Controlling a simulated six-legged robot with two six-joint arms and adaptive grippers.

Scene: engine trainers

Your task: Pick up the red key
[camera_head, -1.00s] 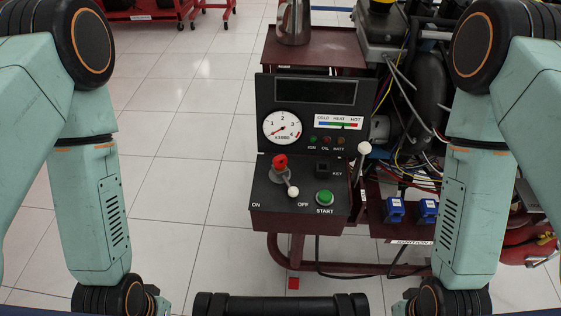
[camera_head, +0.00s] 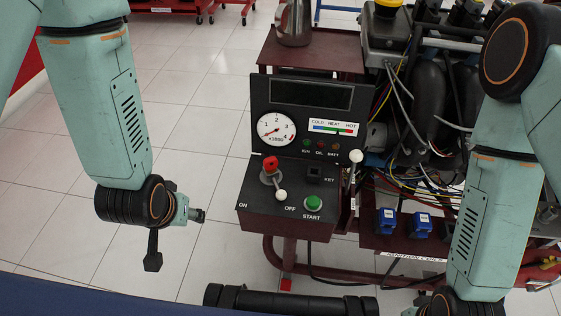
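The red key (camera_head: 270,163) stands upright on the left part of the black control panel (camera_head: 248,213), below the round gauge and above the ON/OFF labels. A lever with a white knob (camera_head: 281,195) is just in front of it. My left gripper (camera_head: 174,238) hangs over the floor to the left of the panel, apart from the key. Its dark finger parts show partly, and I cannot tell whether it is open or shut.
A green START button (camera_head: 313,202) and a KEY socket (camera_head: 314,172) are right of the key. A second white-knobbed lever (camera_head: 355,157) rises at the panel's right edge. A metal jug (camera_head: 294,22) stands behind. Wires and blue coils (camera_head: 386,221) lie right; floor at left is clear.

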